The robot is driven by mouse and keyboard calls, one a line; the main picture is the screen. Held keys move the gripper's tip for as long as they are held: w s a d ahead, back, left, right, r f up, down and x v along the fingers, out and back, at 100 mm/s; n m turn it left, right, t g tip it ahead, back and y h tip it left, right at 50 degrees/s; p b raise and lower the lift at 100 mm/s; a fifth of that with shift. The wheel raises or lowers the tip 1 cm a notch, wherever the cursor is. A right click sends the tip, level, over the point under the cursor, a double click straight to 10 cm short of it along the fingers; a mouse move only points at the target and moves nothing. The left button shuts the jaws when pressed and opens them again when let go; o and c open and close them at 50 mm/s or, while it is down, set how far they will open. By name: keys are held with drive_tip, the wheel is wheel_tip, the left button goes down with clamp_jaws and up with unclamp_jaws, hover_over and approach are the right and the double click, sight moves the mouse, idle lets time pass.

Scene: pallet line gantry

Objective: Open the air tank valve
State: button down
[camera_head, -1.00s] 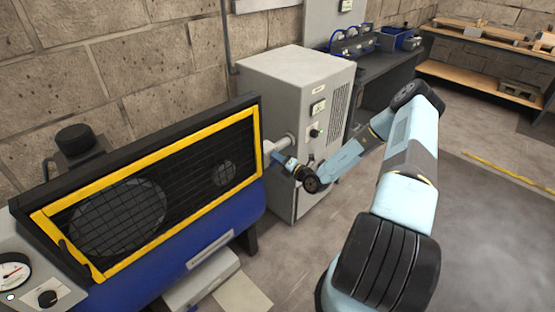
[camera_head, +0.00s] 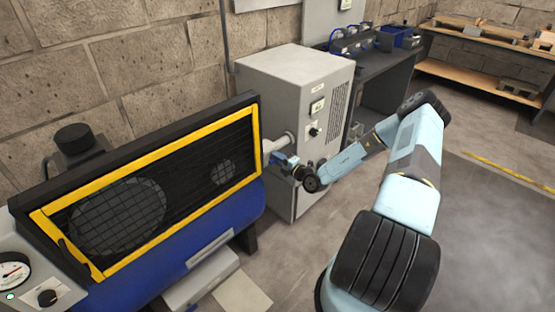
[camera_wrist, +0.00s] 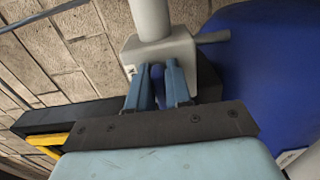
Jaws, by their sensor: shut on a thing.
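The blue air tank (camera_head: 225,222) lies at the left in the head view, and its side fills the right of the wrist view (camera_wrist: 265,65). A light grey valve body (camera_wrist: 165,50) on a pale pipe (camera_wrist: 150,17) sits beside the tank in the wrist view. The pipe (camera_head: 277,143) shows at the tank's right end in the head view. My gripper (camera_head: 284,159) is at this end. In the wrist view its two blue fingers (camera_wrist: 157,72) are shut on a dark blue valve handle (camera_wrist: 157,86) just below the grey body. The handle is mostly hidden between the fingers.
A yellow-framed mesh guard (camera_head: 150,190) stands over the tank. A grey cabinet (camera_head: 290,85) stands close behind my gripper. A gauge panel (camera_head: 30,285) is at the lower left. The floor (camera_head: 490,230) at the right is open.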

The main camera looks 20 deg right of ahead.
drive_tip(key=shift+d+f, duration=0.15)
drive_tip(key=shift+d, duration=0.1)
drive_tip(key=c, duration=1.4)
unclamp_jaws()
drive_tip(key=shift+o, duration=1.4)
drive_tip(key=shift+a, duration=0.15)
drive_tip(key=v, duration=1.3)
drive_tip(key=shift+s+d, duration=0.2)
drive_tip(key=shift+s, duration=0.1)
